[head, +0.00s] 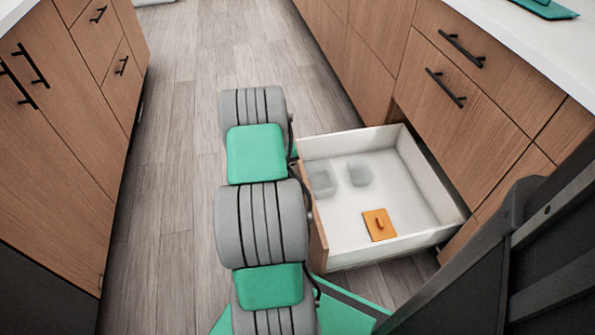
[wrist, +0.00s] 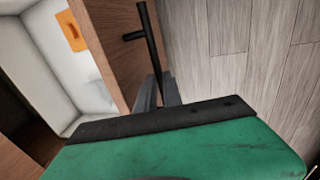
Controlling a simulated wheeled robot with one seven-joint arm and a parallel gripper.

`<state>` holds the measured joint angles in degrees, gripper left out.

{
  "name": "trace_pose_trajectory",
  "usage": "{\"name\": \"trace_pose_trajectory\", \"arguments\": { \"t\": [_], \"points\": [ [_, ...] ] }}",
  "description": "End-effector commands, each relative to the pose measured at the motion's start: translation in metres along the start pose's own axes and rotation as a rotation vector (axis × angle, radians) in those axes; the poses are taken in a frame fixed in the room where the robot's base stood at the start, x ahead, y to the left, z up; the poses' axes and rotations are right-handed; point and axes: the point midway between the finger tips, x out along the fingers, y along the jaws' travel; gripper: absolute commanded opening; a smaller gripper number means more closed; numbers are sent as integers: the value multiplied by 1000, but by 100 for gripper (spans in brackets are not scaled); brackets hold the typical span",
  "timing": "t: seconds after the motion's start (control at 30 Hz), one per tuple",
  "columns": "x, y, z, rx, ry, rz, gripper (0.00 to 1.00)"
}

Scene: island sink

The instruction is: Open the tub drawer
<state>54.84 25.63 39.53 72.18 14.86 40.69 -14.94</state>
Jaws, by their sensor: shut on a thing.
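The drawer (head: 345,258) stands pulled far out from the lower cabinet on the right in the head view. It is white inside with a wooden front (head: 319,243). Its black bar handle (wrist: 147,30) shows in the wrist view, on the outside of the front. My gripper (wrist: 158,92) is shut on the handle at its lower part in the picture. In the head view my arm hides the gripper and the handle. Inside the drawer lie an orange square lid (head: 379,224) and two pale, see-through tubs (head: 359,174).
Closed wooden cabinets with black handles (head: 446,88) line the right, under a white counter (head: 520,35). More closed cabinets (head: 55,150) stand on the left. Grey plank floor (head: 165,200) lies free between the left cabinets and my arm.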

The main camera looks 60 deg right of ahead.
Motion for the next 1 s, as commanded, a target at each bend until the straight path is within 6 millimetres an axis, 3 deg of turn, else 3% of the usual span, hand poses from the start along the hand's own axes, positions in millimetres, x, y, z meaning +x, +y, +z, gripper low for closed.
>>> {"name": "trace_pose_trajectory", "arguments": {
  "t": [0.3, 0.33, 0.6, 0.87, 1.0],
  "points": [
    [-2, -7, -2, -2, 3, 0, 0],
    [-2, -7, -2, -3, 3, 0, 12],
    [-2, -7, -1, -3, 2, 0, 33],
    [-4, -6, -1, -3, 2, 0, 33],
    [-22, -6, -1, -4, 3, 0, 33]
  ]
}}
